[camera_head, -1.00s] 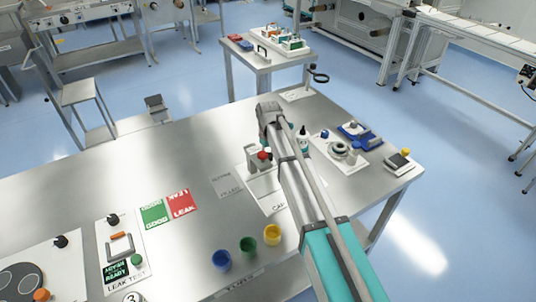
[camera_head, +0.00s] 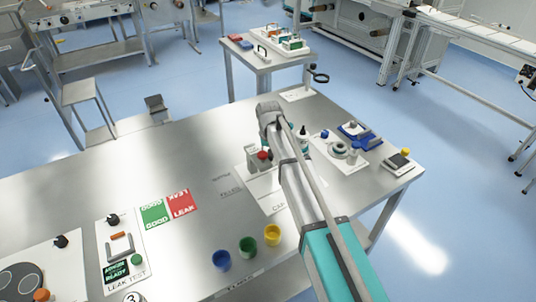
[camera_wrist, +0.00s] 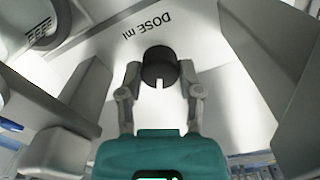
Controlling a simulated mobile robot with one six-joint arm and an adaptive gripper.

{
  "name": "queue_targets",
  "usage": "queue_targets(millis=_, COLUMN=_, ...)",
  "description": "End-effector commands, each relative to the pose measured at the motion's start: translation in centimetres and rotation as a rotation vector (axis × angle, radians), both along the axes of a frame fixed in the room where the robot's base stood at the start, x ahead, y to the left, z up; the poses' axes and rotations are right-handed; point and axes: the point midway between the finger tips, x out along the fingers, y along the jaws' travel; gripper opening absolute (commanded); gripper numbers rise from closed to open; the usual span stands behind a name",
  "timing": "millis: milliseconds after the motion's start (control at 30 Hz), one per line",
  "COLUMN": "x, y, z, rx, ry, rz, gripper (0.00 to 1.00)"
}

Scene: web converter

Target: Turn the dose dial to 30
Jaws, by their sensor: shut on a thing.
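The dose dial (camera_wrist: 160,64) is a black round knob with a white mark, set on a pale panel (camera_wrist: 210,98) in the wrist view. The words "DOSE ml" read upside down beside it. The white mark points down in the picture, toward my gripper's teal body. No scale numbers show around the dial. My gripper (camera_wrist: 160,72) has a finger on each side of the knob and is shut on it. In the head view my arm hides the gripper and the dial.
In the head view, blue (camera_head: 222,261), green (camera_head: 248,248) and yellow (camera_head: 272,235) cups stand along the table's front edge. A red-topped device (camera_head: 262,160) stands left of my arm. The steel table (camera_head: 120,185) is bare toward its back left.

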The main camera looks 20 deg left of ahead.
Motion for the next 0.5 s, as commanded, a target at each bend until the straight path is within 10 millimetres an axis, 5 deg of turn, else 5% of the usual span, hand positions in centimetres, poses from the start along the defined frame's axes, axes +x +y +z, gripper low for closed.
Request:
queue_targets(millis=167, x=-0.04, y=-0.05, z=-0.02, rx=0.000, ry=0.001, rz=0.001, gripper=0.00)
queue_targets(millis=200, x=-0.04, y=-0.05, z=-0.02, rx=0.000, ry=0.001, rz=0.001, gripper=0.49)
queue_targets(millis=367, x=-0.03, y=-0.04, z=-0.02, rx=0.000, ry=0.001, rz=0.001, gripper=0.78)
queue_targets(millis=500, x=-0.03, y=-0.03, z=-0.01, rx=0.000, ry=0.000, rz=0.002, gripper=0.81)
